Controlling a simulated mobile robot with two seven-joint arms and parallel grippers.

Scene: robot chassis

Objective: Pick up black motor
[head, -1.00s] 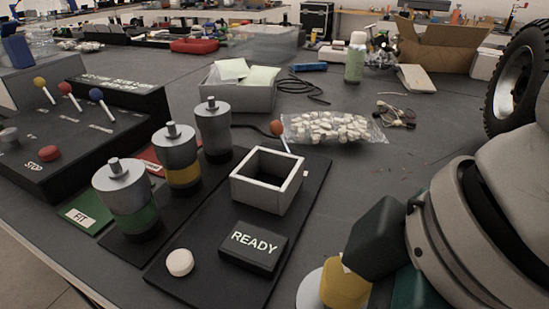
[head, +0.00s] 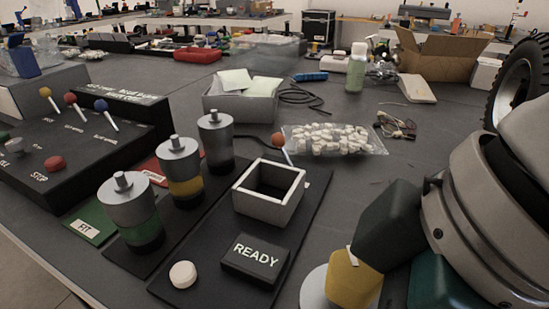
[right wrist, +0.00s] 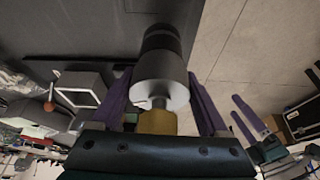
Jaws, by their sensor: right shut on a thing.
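My right gripper (right wrist: 158,100) has purple fingers on both sides of a silver motor with a black lower part (right wrist: 160,70); it is shut on this motor. In the head view the motor's silver rim (head: 312,291) shows at the bottom edge, mostly hidden by a yellow part and my right arm. Three other motors stand upright on a dark base: one with a green band (head: 130,205), one with a yellow band (head: 180,170) and one with a dark lower part (head: 215,140). My left gripper (right wrist: 236,106) shows at the right of the right wrist view; its opening is unclear.
A square, open white box (head: 268,208) stands on a black board with a READY block (head: 255,255) and a white button (head: 183,274). A lever panel (head: 75,150) is at the left. A bag of white pieces (head: 335,140) and a grey bin (head: 240,110) lie behind.

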